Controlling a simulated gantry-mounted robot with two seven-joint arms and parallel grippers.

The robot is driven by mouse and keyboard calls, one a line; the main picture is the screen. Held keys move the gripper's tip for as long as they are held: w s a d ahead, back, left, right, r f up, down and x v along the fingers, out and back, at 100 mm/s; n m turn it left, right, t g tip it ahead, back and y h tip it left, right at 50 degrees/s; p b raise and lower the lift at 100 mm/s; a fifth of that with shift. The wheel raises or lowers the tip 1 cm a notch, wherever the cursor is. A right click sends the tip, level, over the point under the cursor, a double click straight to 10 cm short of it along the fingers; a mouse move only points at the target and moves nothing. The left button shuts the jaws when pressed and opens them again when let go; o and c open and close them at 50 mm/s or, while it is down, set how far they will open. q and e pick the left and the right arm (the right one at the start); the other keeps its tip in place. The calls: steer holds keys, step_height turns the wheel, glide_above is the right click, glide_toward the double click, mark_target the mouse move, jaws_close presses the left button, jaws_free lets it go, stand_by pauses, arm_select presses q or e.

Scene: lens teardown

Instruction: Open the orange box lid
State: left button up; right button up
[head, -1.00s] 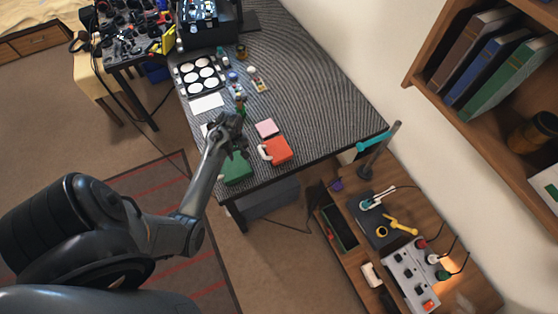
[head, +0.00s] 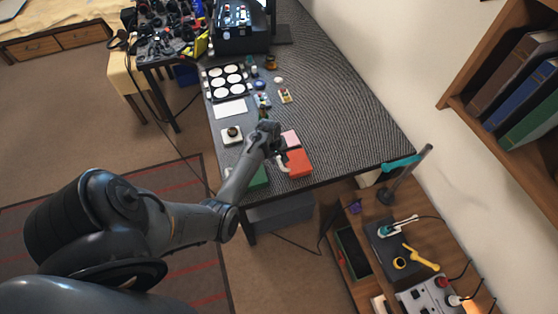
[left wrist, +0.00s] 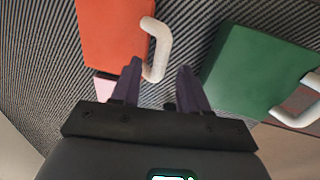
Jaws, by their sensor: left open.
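The orange box (head: 299,163) sits near the front edge of the table and looks closed. A white handle (head: 282,163) is on its left side. In the left wrist view the orange box (left wrist: 112,35) is at upper left, and its handle (left wrist: 155,48) curves down by the fingertips. My left gripper (head: 277,152) is over the table beside the handle. In the left wrist view its jaws (left wrist: 159,68) are open, with the handle's lower end near the left finger. I cannot tell whether they touch. My right gripper is not in view.
A green box (head: 259,178) is left of the orange box, partly behind my arm; its white handle (left wrist: 297,116) shows in the left wrist view. A pink block (head: 290,139) lies behind the orange box. The table's right side (head: 350,125) is clear.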

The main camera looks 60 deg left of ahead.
arm_select(q)
steer(key=shift+w+f, duration=0.15)
steer(key=shift+f, duration=0.85)
steer(key=shift+c, duration=0.2)
jaws_close()
